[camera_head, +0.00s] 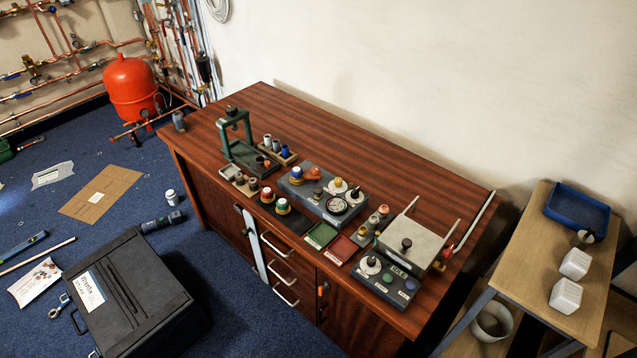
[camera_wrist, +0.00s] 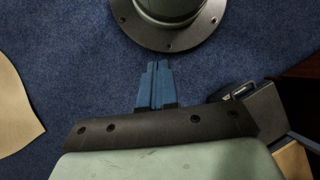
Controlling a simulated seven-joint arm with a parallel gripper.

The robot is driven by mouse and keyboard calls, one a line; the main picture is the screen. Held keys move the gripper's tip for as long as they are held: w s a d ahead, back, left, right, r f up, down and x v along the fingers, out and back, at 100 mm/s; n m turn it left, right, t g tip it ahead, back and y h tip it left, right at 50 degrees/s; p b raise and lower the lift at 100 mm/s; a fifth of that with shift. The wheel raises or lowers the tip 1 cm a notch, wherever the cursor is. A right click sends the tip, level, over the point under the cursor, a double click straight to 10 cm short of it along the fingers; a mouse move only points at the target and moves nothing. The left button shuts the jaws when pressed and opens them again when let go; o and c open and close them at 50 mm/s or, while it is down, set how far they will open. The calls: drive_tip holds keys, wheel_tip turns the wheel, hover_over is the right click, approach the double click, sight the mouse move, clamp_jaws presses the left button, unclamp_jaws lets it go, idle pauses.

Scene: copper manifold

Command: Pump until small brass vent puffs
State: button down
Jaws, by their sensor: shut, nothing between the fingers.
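The gear on the wooden cabinet shows in the head view. A grey console (camera_head: 318,196) in the middle carries a dial gauge (camera_head: 336,205), pale round dials, an orange bulb-like part (camera_head: 313,174) and yellow-topped knobs. I cannot tell for sure which part is the pump or the small brass vent, and no puff is visible. A green frame press (camera_head: 237,135) stands at the left. A second console (camera_head: 385,278) with a dial and coloured buttons is at the front right. My gripper (camera_wrist: 155,85) shows only in the wrist view, blue fingers together and empty, over blue carpet, away from the gear.
The wooden cabinet top (camera_head: 275,110) is clear along the back. A green tray (camera_head: 321,235) and red tray (camera_head: 342,249) lie at its front. A black case (camera_head: 130,295) stands on the floor. A side table (camera_head: 540,265) holds a blue tray (camera_head: 577,212) and white blocks.

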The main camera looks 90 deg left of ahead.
drive_tip(key=w+a+r+n+t+h, duration=0.1)
drive_tip(key=w+a+r+n+t, duration=0.1)
drive_tip(key=w+a+r+n, duration=0.6)
drive_tip(key=w+a+r+n+t+h, duration=0.1)
drive_tip(key=w+a+r+n, duration=0.35)
drive_tip(key=a, duration=0.55)
drive_tip(key=s+a+r+n+t, duration=0.2)
drive_tip(key=a+r+n, duration=0.4)
drive_tip(key=a+r, duration=0.45)
drive_tip(key=s+a+r+n+t, duration=0.2)
drive_tip(key=a+r+n, duration=0.55)
drive_tip(key=a, duration=0.55)
drive_tip(key=s+a+r+n+y, duration=0.1)
drive_tip(key=s+a+r+n, duration=0.2)
drive_tip(key=s+a+r, duration=0.45)
drive_tip(key=s+a+r+n+y, duration=0.15)
drive_tip(key=s+a, duration=0.25)
drive_tip(key=a, duration=0.6)
drive_tip(key=s+a+r+n+y, duration=0.1)
drive_tip(key=s+a+r+n, duration=0.35)
drive_tip(key=a, duration=0.45)
drive_tip(key=s+a+r+n, duration=0.2)
drive_tip(key=s+a, duration=0.9)
drive_tip(key=s, duration=0.1)
drive_tip(key=s+a+r+n+g, duration=0.1)
drive_tip(key=s+a+r+n, duration=0.1)
drive_tip(key=s+a, duration=0.9)
drive_tip(key=shift+s+r+n, duration=0.4)
drive_tip(key=shift+s+n, duration=0.2)
drive_tip(key=shift+s, duration=0.3)
